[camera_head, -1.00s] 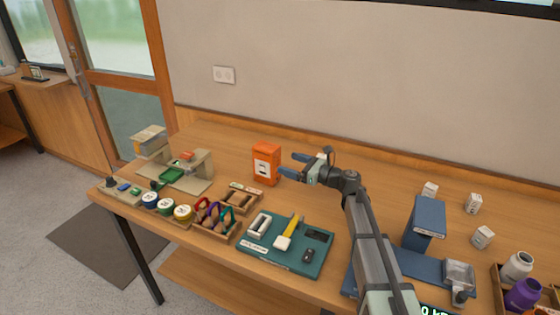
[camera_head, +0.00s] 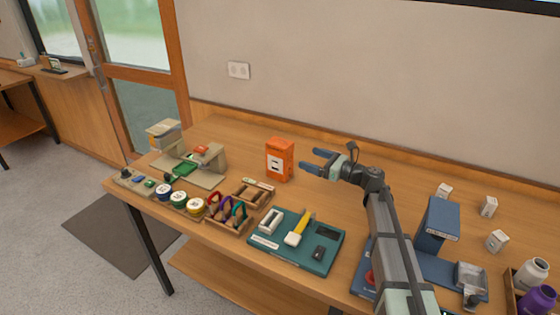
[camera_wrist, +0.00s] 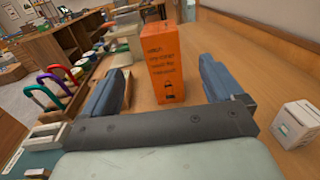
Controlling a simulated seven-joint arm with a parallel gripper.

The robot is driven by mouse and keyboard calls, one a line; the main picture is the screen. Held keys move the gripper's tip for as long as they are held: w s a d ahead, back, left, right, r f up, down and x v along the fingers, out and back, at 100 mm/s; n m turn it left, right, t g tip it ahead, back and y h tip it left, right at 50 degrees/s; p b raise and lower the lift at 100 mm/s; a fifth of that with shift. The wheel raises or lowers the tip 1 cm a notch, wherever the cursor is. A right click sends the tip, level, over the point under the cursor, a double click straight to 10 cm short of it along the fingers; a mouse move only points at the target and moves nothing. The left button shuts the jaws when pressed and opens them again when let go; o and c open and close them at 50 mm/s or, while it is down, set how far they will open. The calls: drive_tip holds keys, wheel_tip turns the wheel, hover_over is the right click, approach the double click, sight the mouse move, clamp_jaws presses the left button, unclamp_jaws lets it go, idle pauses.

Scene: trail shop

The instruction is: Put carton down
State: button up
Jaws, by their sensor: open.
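An orange carton (camera_head: 280,160) stands upright on the wooden table, towards the back. In the wrist view the orange carton (camera_wrist: 167,65) shows ahead, between the two blue fingers, with dark print on its face. My gripper (camera_head: 306,162) is open and empty, just right of the carton in the head view, with a small gap between fingertips and carton. The open gripper also shows in the wrist view (camera_wrist: 160,78). Several small white cartons stand at the right, such as one (camera_head: 488,206); one also shows in the wrist view (camera_wrist: 296,124).
A teal tray (camera_head: 270,253) with a yellow-handled tool lies in front. Left of it are a wooden holder with coloured loops (camera_head: 225,216), round tins (camera_head: 180,199) and a beige device (camera_head: 210,160). A blue box-shaped stand (camera_head: 437,222) is right of my arm.

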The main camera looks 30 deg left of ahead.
sight(290, 151)
drive_tip(key=a, duration=0.8)
drive_tip(key=shift+w, duration=0.4)
drive_tip(key=shift+w+a+r, duration=0.1)
drive_tip(key=shift+w+a, duration=0.05)
drive_tip(key=shift+a, duration=1.3)
drive_tip(key=shift+w+a+r, duration=0.1)
drive_tip(key=shift+a, duration=1.3)
drive_tip(key=shift+c, duration=0.4)
